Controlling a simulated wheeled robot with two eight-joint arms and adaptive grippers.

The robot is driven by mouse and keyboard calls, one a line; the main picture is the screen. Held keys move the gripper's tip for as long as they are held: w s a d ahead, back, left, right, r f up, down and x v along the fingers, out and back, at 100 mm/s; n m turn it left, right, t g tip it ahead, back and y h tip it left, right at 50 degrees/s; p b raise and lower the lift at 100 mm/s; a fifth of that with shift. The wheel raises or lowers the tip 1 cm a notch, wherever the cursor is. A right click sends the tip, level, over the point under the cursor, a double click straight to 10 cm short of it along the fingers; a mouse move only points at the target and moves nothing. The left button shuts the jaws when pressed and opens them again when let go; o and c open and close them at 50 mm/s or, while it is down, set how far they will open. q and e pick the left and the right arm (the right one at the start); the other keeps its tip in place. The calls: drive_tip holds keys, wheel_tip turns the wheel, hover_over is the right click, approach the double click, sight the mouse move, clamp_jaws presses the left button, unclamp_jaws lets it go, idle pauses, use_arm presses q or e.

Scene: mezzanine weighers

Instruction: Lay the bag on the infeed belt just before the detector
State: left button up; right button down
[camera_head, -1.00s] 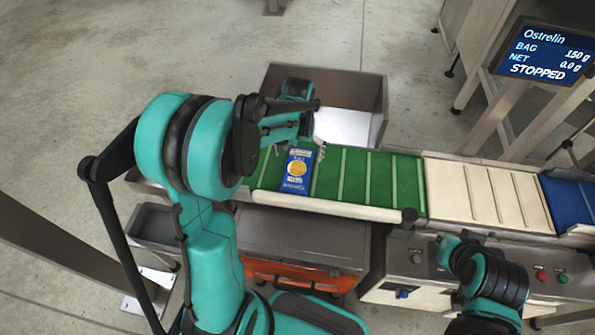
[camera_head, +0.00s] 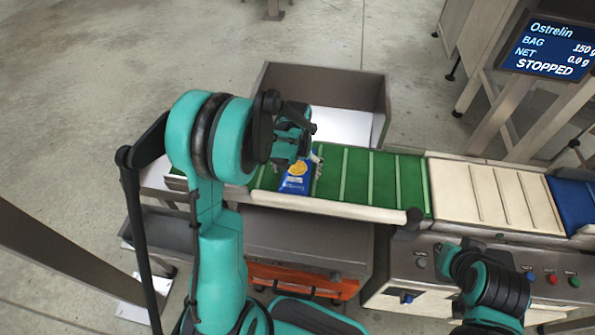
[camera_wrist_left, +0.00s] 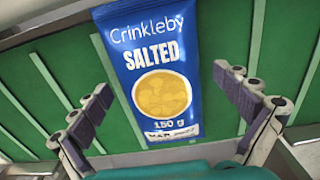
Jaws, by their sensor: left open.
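The blue bag (camera_head: 293,185), marked Crinkleby Salted 150 g, lies face up on the green slatted belt (camera_head: 358,180). It shows in full print in the left wrist view (camera_wrist_left: 155,50), slightly tilted across the belt's slats. My left gripper (camera_head: 303,157) is just above the bag's far end and hides part of it in the head view. In the left wrist view its two fingers (camera_wrist_left: 165,88) stand wide apart, one on each side of the bag, clear of it. No detector can be told for certain. My right gripper is not seen; only part of my right arm shows.
A cream belt (camera_head: 480,190) and then a blue belt (camera_head: 570,195) continue right of the green one. An open metal bin (camera_head: 365,90) stands behind the belt. A screen (camera_head: 548,48) reads STOPPED, net 0.0 g. A control panel (camera_head: 535,275) is in front. Green belt right of the bag is clear.

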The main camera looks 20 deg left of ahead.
use_arm(q)
drive_tip(key=c, duration=1.3)
drive_tip(key=shift+r, duration=0.15)
